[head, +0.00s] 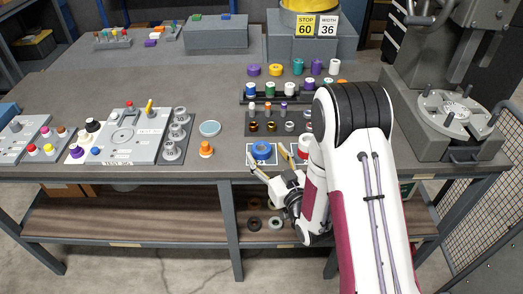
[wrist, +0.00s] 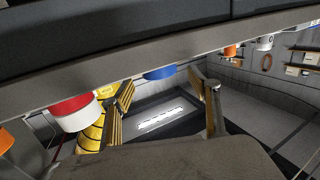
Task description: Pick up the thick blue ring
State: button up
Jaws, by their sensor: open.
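The thick blue ring (head: 262,150) lies on a white marked card near the table's front edge in the head view. In the wrist view, where the scene appears upside down, it is a blue piece (wrist: 160,73) partly hidden by the table edge. My gripper (head: 270,162) is open and empty at the front edge, just in front of the ring, one finger to its left and one to its right. In the wrist view the open fingers (wrist: 166,92) show on either side of the ring, apart from it.
A red and white piece (wrist: 75,112) is close beside one finger; in the head view my arm partly hides it. An orange piece (head: 206,149) stands left of the ring. Dark racks (head: 245,129) with small parts stand behind. A turntable fixture (head: 455,112) is at right.

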aim_at(259, 143)
jog(key=shift+x, duration=2.2)
jog(key=shift+f, duration=0.1)
jog(key=shift+c, duration=0.4)
jog(key=c, duration=1.3)
jog(key=shift+c, duration=0.2)
notch_tip(259, 143, up, 10)
